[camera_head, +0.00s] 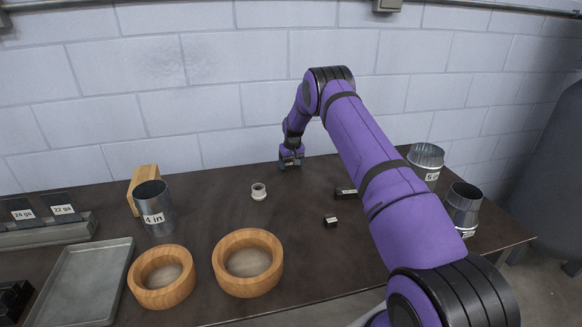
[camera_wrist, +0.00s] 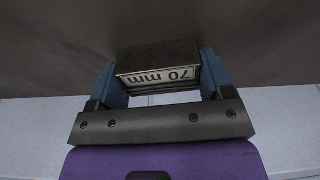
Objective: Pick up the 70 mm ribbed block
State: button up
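The 70 mm ribbed block (camera_wrist: 158,56) is dark with a white label reading "70 mm", which appears upside down in the wrist view. It sits between the two blue fingers of my gripper (camera_wrist: 160,76), which meet it at both ends with no clear gap. In the head view my gripper (camera_head: 291,164) is low at the back of the dark table, near the wall. The block is too small and hidden there to make out. I cannot tell whether it touches the table.
Two wooden rings (camera_head: 248,263) (camera_head: 161,277), a "4 in" metal duct (camera_head: 154,208) and a grey tray (camera_head: 84,283) are left. Two metal ducts (camera_head: 426,161) (camera_head: 463,207) stand right.

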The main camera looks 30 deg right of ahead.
aim_at(291, 162)
jog(key=shift+c, duration=0.6)
jog(key=shift+r, duration=5.1)
